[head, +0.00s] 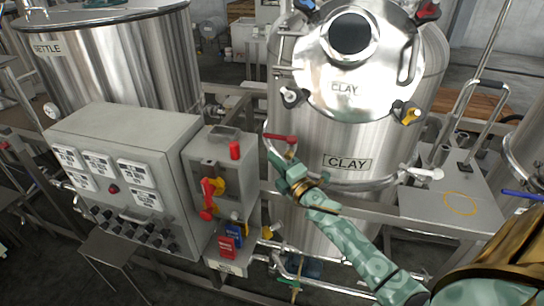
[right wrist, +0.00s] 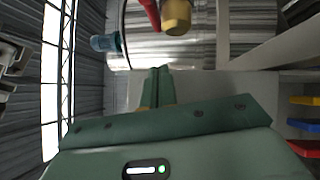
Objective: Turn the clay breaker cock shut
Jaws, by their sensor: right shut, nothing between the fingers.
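The steel tank labelled CLAY (head: 346,163) stands at centre right in the head view. On its front left is a small cock with a red lever (head: 279,138) and a brass-coloured body; the lever lies roughly level, pointing left. I take this for the clay breaker cock. My right gripper (head: 273,157) is shut and empty, just below and left of the lever; contact cannot be told. In the right wrist view, the shut fingers (right wrist: 157,85) point toward a red lever (right wrist: 150,12) and brass-coloured cap (right wrist: 177,15) at the top. My left gripper is not in view.
A grey control box (head: 125,165) with labels and knobs stands at left. A red-and-yellow switch (head: 210,190) is on the box beside it. The SETTLE tank (head: 120,60) is behind. A white-handled valve (head: 425,172) and steel ledge (head: 450,195) lie right; pipes run below.

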